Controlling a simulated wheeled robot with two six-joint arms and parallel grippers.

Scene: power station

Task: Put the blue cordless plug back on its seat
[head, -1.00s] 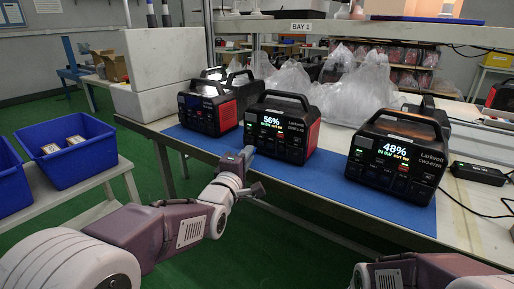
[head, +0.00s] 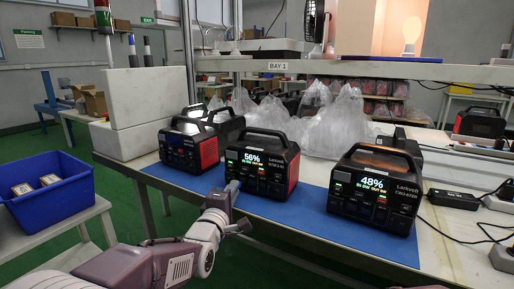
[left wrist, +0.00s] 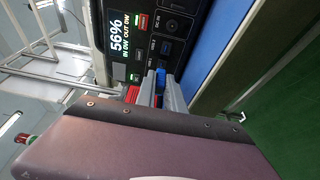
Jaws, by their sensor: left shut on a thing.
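The middle power station (head: 262,165), black with red sides and a 56% display, stands on a blue mat. My left gripper (head: 232,187) is at the lower left of its front face. In the left wrist view my left gripper (left wrist: 160,88) is shut on the small blue plug (left wrist: 160,73), of which only a bit shows between the fingertips. The plug is right at the station's front panel (left wrist: 150,45). I cannot tell whether it touches or enters a socket. A small red part (left wrist: 131,94) shows beside the fingers. My right gripper is out of view.
A 48% power station (head: 376,190) stands to the right and another station (head: 188,146) to the left on the blue mat (head: 313,220). Clear plastic bags lie behind. A blue bin (head: 45,200) stands on a side table. A black adapter (head: 453,199) with cables lies at right.

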